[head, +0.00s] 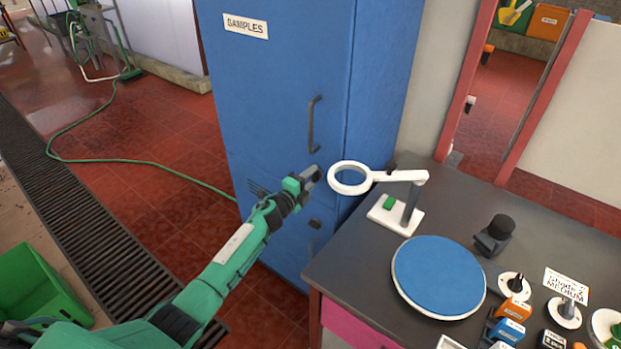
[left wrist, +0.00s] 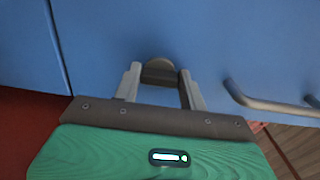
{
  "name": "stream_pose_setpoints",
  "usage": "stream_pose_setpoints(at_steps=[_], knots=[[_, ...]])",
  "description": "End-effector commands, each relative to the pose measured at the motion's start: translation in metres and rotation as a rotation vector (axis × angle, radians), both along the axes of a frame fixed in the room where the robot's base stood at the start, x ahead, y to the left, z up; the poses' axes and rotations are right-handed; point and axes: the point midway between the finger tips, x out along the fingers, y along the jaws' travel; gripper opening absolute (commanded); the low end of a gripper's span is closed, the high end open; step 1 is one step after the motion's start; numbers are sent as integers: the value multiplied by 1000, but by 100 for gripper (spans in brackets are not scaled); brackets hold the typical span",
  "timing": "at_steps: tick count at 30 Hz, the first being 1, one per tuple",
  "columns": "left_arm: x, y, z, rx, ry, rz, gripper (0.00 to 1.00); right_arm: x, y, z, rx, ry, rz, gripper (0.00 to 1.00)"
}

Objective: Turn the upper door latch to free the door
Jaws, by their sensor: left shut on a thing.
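The blue cabinet has an upper door (head: 270,90) that looks closed, with a "SAMPLES" label (head: 246,26) and a grey vertical handle (head: 314,124). My left gripper (head: 312,174) is at the cabinet front below that handle. In the left wrist view, its two grey fingers (left wrist: 160,88) are on either side of the dark rounded upper latch (left wrist: 159,66) and shut on it. The fingers hide part of the latch, so its exact angle is hard to tell. The handle also shows at the right of the left wrist view (left wrist: 268,104). My right gripper is not in view.
A lower latch (head: 315,223) sits on the lower door. The dark worktop (head: 350,262) on the right holds a white ring magnifier (head: 350,178) close to my gripper, a blue round plate (head: 438,276) and several knobs.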

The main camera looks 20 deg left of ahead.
Motion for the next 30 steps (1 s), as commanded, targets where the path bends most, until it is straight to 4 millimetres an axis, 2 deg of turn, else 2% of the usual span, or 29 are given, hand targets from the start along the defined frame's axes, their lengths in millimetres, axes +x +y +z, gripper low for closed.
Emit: stream_pose_setpoints(at_steps=[11, 12, 14, 15, 25, 30], knots=[[0, 0, -1, -6, 3, 1, 19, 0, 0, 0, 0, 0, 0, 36], [0, 0, -1, -6, 3, 1, 50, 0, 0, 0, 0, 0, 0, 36], [0, 0, -1, -5, 3, 1, 61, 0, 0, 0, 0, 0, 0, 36], [0, 0, -1, -5, 3, 0, 64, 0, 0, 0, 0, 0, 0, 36], [-3, 1, -1, -3, 2, 0, 64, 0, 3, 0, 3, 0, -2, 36], [-19, 8, -2, -2, 2, 0, 64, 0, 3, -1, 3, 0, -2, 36]])
